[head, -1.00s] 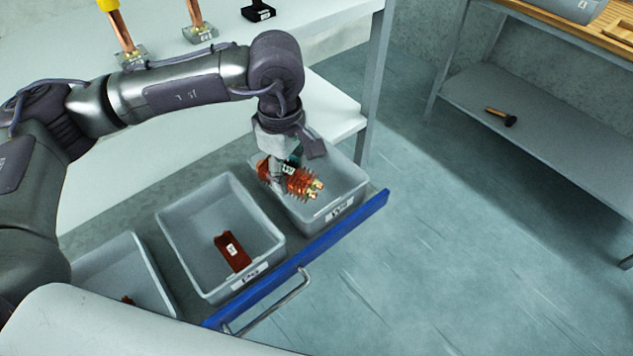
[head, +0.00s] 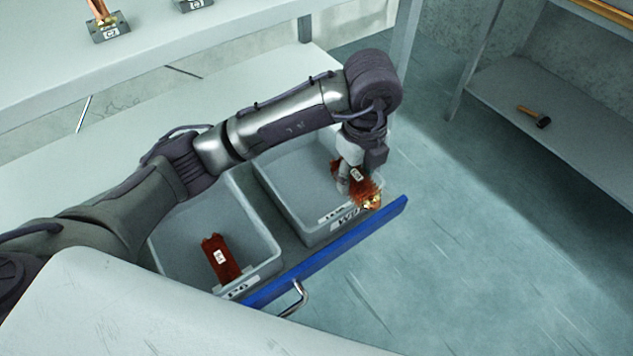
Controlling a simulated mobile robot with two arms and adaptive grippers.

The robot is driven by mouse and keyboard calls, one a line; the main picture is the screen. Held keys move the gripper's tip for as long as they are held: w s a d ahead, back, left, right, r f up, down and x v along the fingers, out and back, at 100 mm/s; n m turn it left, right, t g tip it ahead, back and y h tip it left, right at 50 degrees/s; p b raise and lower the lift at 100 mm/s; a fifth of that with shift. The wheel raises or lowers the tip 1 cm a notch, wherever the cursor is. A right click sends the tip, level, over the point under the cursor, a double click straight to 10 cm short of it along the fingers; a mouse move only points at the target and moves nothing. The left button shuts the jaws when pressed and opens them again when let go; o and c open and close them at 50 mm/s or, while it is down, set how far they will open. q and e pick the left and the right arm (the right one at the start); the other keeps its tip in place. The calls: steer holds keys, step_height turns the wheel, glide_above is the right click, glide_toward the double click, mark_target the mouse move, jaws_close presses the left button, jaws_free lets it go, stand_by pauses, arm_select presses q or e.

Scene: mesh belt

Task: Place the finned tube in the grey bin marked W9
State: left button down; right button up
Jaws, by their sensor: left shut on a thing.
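The finned tube (head: 366,190), copper-red with brassy ends, is in my left gripper (head: 350,182), which is shut on it. Both are at the right front corner of a grey bin (head: 279,192). The bin's front label seems to read W9, partly blurred. The tube overlaps the bin's right rim in the picture; I cannot tell whether it touches the rim. The gripper covers part of the tube. The inside of this bin looks empty where it shows. My right gripper is not in view.
A second grey bin (head: 259,267) to the left holds a reddish-brown part (head: 220,260). Both bins sit in a drawer with a blue front (head: 335,250) and a metal handle (head: 294,299). A hammer (head: 534,116) lies on a shelf at the right. The floor between is clear.

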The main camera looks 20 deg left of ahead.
arm_select(q)
steer(key=shift+w+f+n, duration=0.1)
steer(key=shift+f+n, duration=0.05)
steer(key=shift+n, duration=0.15)
glide_above(313, 186)
step_height(313, 186, down, 7)
steer(key=shift+d+r, duration=0.1)
steer(key=shift+r, duration=0.05)
step_height(313, 186, down, 4)
steer(key=shift+f+p, duration=0.1)
steer(key=shift+p, duration=0.2)
steer(key=shift+f, duration=0.15)
steer(key=c, duration=0.6)
jaws_free()
